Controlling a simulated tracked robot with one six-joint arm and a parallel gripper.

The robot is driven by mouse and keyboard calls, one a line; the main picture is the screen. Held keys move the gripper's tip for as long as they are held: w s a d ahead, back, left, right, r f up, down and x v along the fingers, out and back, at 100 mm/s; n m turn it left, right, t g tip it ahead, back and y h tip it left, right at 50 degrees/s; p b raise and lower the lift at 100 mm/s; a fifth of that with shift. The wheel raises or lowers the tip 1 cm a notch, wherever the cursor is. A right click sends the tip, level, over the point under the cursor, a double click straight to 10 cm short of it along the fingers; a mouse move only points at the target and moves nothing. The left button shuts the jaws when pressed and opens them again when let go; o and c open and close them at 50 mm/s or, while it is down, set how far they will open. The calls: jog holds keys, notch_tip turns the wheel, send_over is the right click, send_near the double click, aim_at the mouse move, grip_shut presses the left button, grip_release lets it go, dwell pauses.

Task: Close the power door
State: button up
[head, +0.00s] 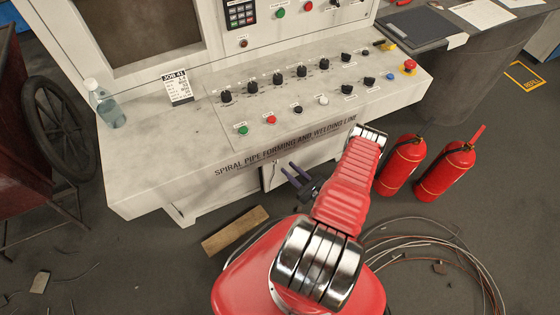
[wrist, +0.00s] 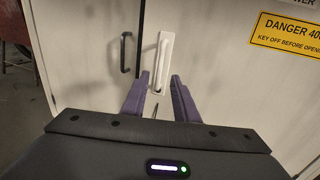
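The power door (wrist: 225,85) is a pale cabinet panel in the wrist view, with a yellow danger sign (wrist: 288,32) and part of a label ending in "WER". A white latch plate with a handle (wrist: 165,50) stands near the vertical seam. I cannot tell whether the door is flush or slightly ajar. My gripper (wrist: 158,82) has two purple fingers spread apart with nothing between them. The latch plate shows behind and between the fingertips; contact is not visible. In the head view, my gripper (head: 292,171) is low in front of the cabinet, under the console.
A black handle (wrist: 126,52) is on the panel left of the seam. Two red fire extinguishers (head: 400,165) stand right of my arm. Coiled cable (head: 440,250) and a wooden plank (head: 235,230) lie on the floor. A spoked wheel (head: 58,130) is at left.

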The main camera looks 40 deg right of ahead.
jog(key=w, duration=0.6)
jog(key=shift+w, duration=0.35)
jog(key=shift+c, duration=0.4)
grip_shut()
dwell(0.8)
